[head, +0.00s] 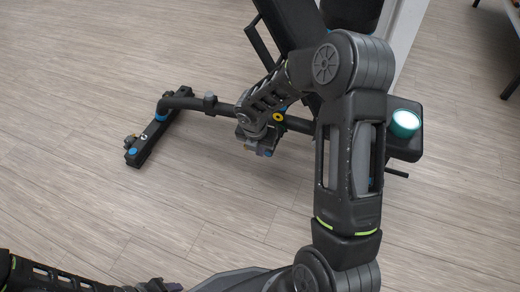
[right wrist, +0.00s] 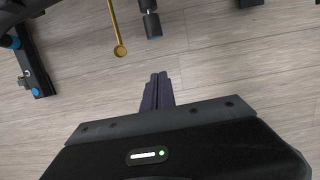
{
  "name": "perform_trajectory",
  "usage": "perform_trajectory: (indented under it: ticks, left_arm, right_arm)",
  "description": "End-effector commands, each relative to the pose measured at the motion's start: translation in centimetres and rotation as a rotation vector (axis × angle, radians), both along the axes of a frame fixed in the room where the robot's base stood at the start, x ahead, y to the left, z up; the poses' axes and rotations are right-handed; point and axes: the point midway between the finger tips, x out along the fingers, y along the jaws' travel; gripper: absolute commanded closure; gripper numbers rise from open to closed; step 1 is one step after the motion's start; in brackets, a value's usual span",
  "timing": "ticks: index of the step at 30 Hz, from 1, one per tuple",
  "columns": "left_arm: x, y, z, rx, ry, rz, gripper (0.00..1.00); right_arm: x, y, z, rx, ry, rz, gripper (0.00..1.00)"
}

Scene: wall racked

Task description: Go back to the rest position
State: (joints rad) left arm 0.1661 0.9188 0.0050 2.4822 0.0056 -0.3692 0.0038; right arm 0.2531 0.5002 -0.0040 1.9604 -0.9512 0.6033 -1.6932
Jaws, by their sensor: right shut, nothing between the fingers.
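My right gripper (head: 264,149) hangs at the end of my bent right arm, over the dark bar of a piece of gym equipment in the head view. In the right wrist view its dark fingers (right wrist: 158,80) are together with nothing between them, above the wood floor. My left arm comes in along the bottom left edge of the head view. What may be part of my left gripper (head: 155,286) shows at that edge, but its fingers cannot be made out.
A black bench-like frame (head: 225,107) stands close around my right gripper, its foot (head: 148,140) to the left. A yellow rod (right wrist: 117,30) shows in the wrist view. Floor at left is clear.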

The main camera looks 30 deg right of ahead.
Motion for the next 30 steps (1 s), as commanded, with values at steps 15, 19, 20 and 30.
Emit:
perform_trajectory:
  ticks: [15,19,20,30]
  left_arm:
    - [0.0,0.0,0.0,0.0,-0.001,0.0,0.49]
    - [0.0,0.0,0.0,0.0,-0.001,0.0,0.49]
    - [0.0,0.0,0.0,0.0,-0.001,0.0,0.49]
    - [0.0,0.0,0.0,0.0,-0.001,0.0,0.49]
  right_arm:
    - [0.6,0.4,0.0,0.033,-0.045,-0.108,1.0]
    - [1.5,2.8,-0.5,0.174,-0.138,-0.367,1.0]
    - [1.5,3.9,-0.8,0.226,-0.156,-0.455,1.0]
    - [-5.5,19.7,-8.7,0.771,-0.01,-1.835,1.0]
